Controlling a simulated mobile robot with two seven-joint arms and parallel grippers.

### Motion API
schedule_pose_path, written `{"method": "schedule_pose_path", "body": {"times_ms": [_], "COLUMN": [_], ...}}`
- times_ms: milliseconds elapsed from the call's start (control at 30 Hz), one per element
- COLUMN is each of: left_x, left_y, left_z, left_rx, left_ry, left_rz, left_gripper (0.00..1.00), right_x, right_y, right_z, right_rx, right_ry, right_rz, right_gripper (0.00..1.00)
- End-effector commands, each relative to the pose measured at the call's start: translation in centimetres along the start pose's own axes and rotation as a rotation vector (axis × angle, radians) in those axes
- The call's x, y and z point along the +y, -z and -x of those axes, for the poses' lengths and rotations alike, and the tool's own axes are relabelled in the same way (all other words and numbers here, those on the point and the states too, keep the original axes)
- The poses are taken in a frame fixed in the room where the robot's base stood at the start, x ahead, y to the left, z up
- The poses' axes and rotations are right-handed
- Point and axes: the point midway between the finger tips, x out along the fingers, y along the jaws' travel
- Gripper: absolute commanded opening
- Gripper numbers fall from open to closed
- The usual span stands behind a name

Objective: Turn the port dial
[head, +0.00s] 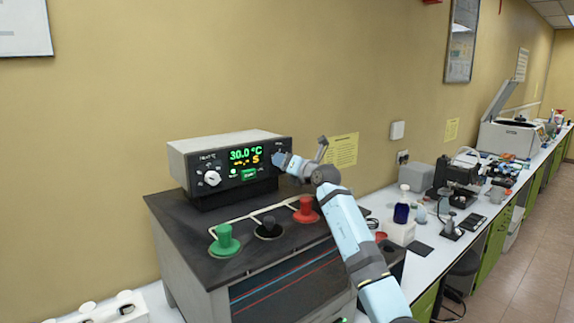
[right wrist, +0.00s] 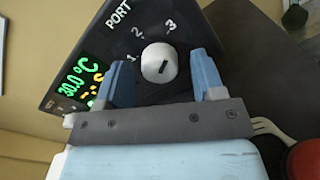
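The port dial (right wrist: 161,63) is a round white knob with a short dark mark, on the dark front panel under the word PORT and the numbers 1, 2 and 3. I cannot tell for sure which number the mark points to. My right gripper (right wrist: 163,56) is open, with one blue finger on each side of the dial and a gap on both sides. In the head view the right gripper (head: 281,160) is at the right end of the heater box (head: 225,145) and hides the dial. My left gripper is not in view.
A second white knob (head: 212,178) is at the left of the panel, by the green 30.0 °C display (head: 246,154). Green (head: 224,242), black (head: 268,228) and red (head: 306,211) stoppers stand on the dark top below. A bench (head: 425,262) with lab equipment runs right.

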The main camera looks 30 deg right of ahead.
Motion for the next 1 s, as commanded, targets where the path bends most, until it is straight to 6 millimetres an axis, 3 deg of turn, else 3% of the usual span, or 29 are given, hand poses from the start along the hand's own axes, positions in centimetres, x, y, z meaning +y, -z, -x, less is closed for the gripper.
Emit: {"method": "schedule_pose_path", "body": {"times_ms": [200, 333, 733, 1000], "left_x": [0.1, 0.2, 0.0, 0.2], "left_y": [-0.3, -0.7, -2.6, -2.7], "left_z": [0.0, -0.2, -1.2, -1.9], "left_rx": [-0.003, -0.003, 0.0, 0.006], "left_ry": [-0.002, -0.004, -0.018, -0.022], "left_rz": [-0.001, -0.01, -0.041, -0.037], "left_gripper": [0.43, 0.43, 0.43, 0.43], "right_x": [0.0, -0.2, -0.2, -0.1], "right_y": [0.0, 0.2, 0.3, 0.1], "right_z": [0.2, 1.6, 10.3, 13.5], "right_rx": [-0.001, 0.0, -0.002, 0.0], "right_ry": [0.0, 0.0, 0.0, 0.0], "right_rz": [0.001, 0.002, 0.003, 0.001], "right_gripper": [0.62, 0.62, 0.62, 0.62]}}
